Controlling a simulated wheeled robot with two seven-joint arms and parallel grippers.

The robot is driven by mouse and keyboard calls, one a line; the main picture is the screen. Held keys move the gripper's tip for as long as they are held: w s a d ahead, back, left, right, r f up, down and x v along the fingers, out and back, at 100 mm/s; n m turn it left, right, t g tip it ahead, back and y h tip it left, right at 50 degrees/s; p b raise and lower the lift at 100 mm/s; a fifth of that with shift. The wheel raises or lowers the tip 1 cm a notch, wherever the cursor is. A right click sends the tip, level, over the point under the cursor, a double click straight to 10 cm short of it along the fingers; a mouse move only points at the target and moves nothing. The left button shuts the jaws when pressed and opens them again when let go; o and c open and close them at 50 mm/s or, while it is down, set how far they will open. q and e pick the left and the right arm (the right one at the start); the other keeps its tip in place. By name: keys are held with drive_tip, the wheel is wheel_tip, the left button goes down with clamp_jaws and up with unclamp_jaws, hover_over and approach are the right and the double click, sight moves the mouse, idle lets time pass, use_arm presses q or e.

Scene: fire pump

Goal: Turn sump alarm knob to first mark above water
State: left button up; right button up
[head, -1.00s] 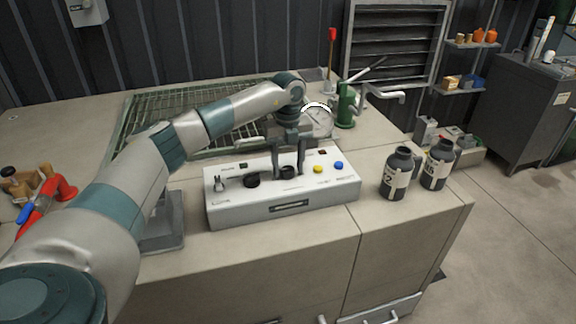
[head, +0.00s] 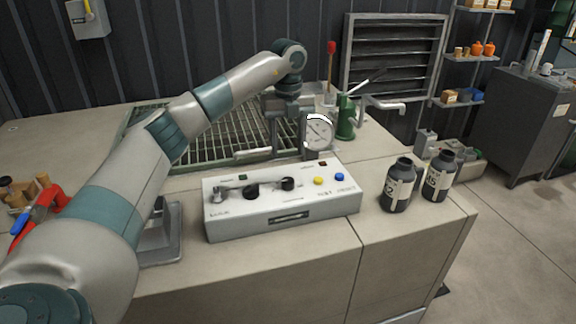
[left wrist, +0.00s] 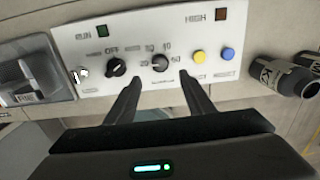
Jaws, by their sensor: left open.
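The white control box (head: 300,205) stands on the bench top. Its right black knob (head: 287,184), with numbers around it, shows in the left wrist view (left wrist: 160,62) between a black knob marked OFF (left wrist: 116,67) and a yellow button (left wrist: 199,56). Its pointer is too small to read surely. My left gripper (head: 287,153) is open and empty, above and behind the box in the head view. In the left wrist view its fingers (left wrist: 158,88) point toward the right knob, apart from it. No water level can be made out. My right gripper is not in view.
A round gauge (head: 319,132) and a green hand pump (head: 347,118) stand behind the box, close to my left gripper. A green grating (head: 200,130) lies behind my arm. Two dark bottles (head: 398,186) stand to the right. Red-handled fittings (head: 48,198) lie at left.

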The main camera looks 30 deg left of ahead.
use_arm(q)
wheel_tip(320, 180, up, 7)
drive_tip(key=shift+b, duration=0.3)
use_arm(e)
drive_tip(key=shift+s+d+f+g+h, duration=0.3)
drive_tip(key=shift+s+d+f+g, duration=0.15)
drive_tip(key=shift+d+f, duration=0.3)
use_arm(q)
drive_tip(key=shift+s, duration=0.1)
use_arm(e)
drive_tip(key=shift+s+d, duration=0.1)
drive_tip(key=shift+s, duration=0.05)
